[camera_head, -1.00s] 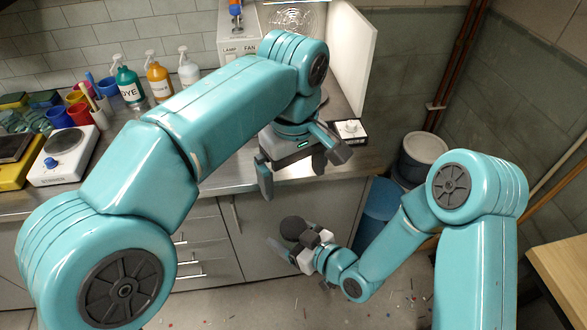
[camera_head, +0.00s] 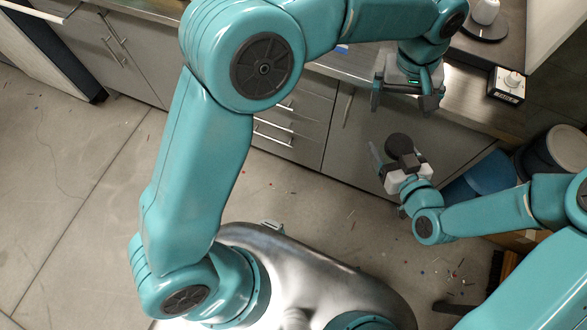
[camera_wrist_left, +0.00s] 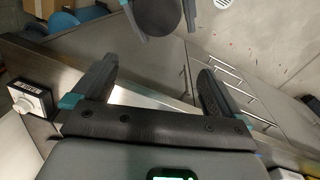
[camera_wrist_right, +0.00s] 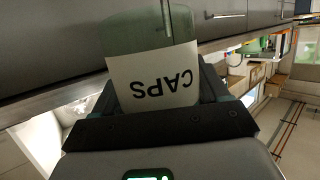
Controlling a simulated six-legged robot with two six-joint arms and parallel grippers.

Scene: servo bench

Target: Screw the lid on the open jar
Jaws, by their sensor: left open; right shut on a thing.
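My right gripper (camera_head: 394,160) is shut on a glass jar (camera_wrist_right: 150,30) with a white CAPS label, held in front of the bench. The label appears upside down in the right wrist view. A dark round disc (camera_head: 399,145), apparently the lid, covers the jar's top; whether it is screwed tight cannot be told. The disc also shows at the top edge of the left wrist view (camera_wrist_left: 157,14). My left gripper (camera_head: 405,98) is open and empty, just beyond the jar in the head view and apart from it. Its two spread fingers show in the left wrist view.
The metal bench (camera_head: 465,80) with grey drawers (camera_head: 300,110) runs behind the jar. A small box with a knob (camera_head: 507,84) and a white item (camera_head: 486,11) on a round dark plate stand on it. Blue bins (camera_head: 482,173) stand at right.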

